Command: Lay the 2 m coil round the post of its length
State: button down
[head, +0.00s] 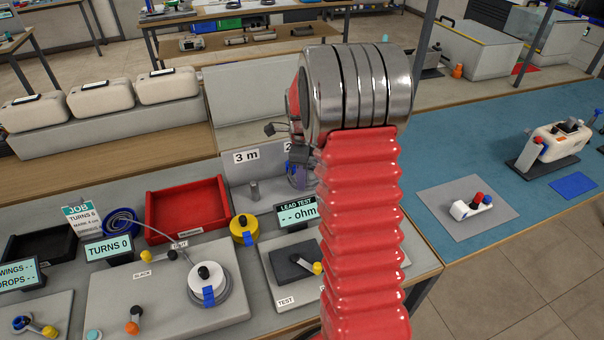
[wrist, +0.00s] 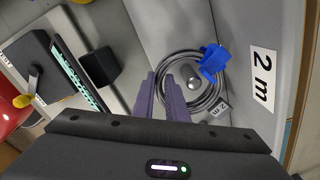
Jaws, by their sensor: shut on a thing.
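A "2 m" label (wrist: 262,78) is on the panel beside that post. My gripper (wrist: 161,78) has its purple fingers at the near-left side of the coil, shut on the coil. Whether the coil rests fully on the surface is hard to tell. In the head view my red arm hides most of the coil and its post.
A bare post (head: 254,191) stands under the "3 m" label (head: 246,156), left of my arm. A dark block (wrist: 98,68) stands left of the coil.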

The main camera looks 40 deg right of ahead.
jog(key=shift+f, duration=1.8)
jog(key=shift+f, duration=0.25)
jog(key=c, duration=1.7)
grip_release()
jog(key=shift+r, duration=0.15)
notch_tip(320, 180, up, 13)
jog(key=shift+r, duration=0.2)
